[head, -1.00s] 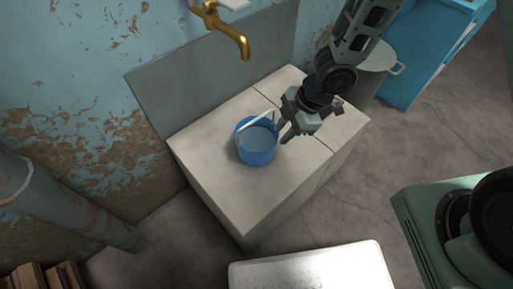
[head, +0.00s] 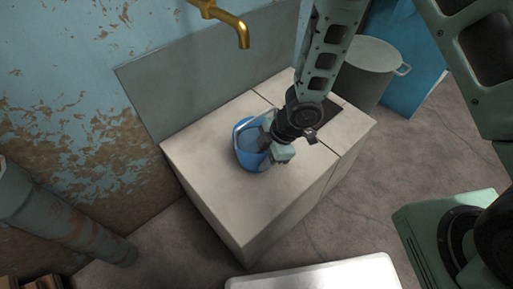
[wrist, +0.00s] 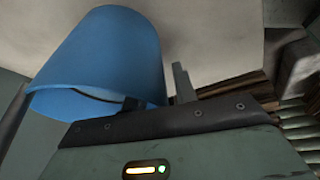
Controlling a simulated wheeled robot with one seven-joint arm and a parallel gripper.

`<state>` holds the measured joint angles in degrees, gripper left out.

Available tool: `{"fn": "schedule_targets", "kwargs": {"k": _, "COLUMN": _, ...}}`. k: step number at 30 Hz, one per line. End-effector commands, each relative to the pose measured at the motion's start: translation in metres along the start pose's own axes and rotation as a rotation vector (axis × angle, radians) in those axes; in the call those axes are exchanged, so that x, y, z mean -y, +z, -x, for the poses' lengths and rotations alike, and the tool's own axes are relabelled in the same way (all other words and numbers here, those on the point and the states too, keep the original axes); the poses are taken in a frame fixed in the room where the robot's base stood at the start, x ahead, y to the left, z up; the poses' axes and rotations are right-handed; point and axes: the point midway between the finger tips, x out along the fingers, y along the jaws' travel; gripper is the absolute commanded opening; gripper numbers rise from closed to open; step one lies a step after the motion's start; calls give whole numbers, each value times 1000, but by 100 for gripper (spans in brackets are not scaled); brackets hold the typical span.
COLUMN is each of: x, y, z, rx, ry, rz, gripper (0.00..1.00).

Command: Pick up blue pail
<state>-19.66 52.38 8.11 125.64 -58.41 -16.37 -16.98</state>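The blue pail (head: 245,158) stands upright on the pale counter (head: 220,195), with its light handle (head: 243,122) leaning to the back left. My gripper (head: 264,148) is at the pail's right side and covers part of its rim. In the wrist view the pail (wrist: 105,55) fills the upper left. One finger (wrist: 132,103) shows inside the rim and the other (wrist: 182,83) stands outside the wall. The fingers are apart, with the wall between them and a small gap by the outer finger. The fingertips are hidden in the head view.
A gold tap (head: 232,25) hangs from the wall above the counter. A grey metal pot (head: 368,68) stands behind at the right, beside a blue cabinet (head: 418,80). A pale-topped surface (head: 315,280) is in front. The counter's front left is clear.

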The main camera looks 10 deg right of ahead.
Motion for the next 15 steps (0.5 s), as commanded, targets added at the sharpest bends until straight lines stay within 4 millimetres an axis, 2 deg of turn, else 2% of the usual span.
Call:
{"fn": "schedule_targets", "kwargs": {"k": 5, "x": 0, "y": 0, "z": 0, "rx": 0, "ry": 1, "rz": 0, "gripper": 28}}
{"fn": "schedule_targets", "kwargs": {"k": 6, "x": 0, "y": 0, "z": 0, "rx": 0, "ry": 1, "rz": 0, "gripper": 25}}
{"fn": "schedule_targets", "kwargs": {"k": 9, "x": 0, "y": 0, "z": 0, "rx": 0, "ry": 0, "rz": 0, "gripper": 0}}
{"fn": "schedule_targets", "kwargs": {"k": 15, "x": -1, "y": -1, "z": 1, "rx": -2, "ry": 3, "rz": 2, "gripper": 0}}
